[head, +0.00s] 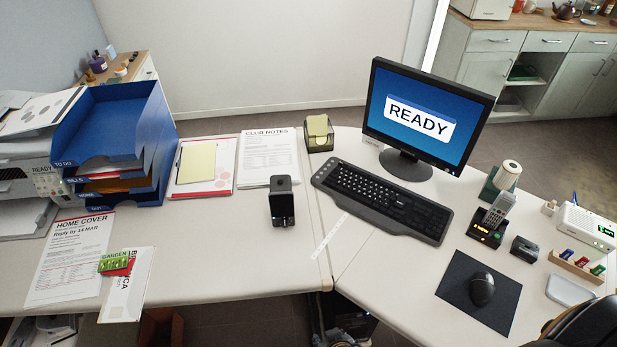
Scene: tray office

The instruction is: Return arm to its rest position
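Neither of my grippers shows in the head view, and I can make out no arm for certain. Whether either gripper holds anything is hidden from me. The white desk (240,268) spreads across the view, and no gripper is over it.
A blue letter tray (160,135) stands at the left beside a printer (20,190). A small black desk device (282,205) stands mid-desk. A monitor (420,118), keyboard (383,203) and mouse (481,288) are at the right. A dark rounded shape (585,325) fills the lower right corner.

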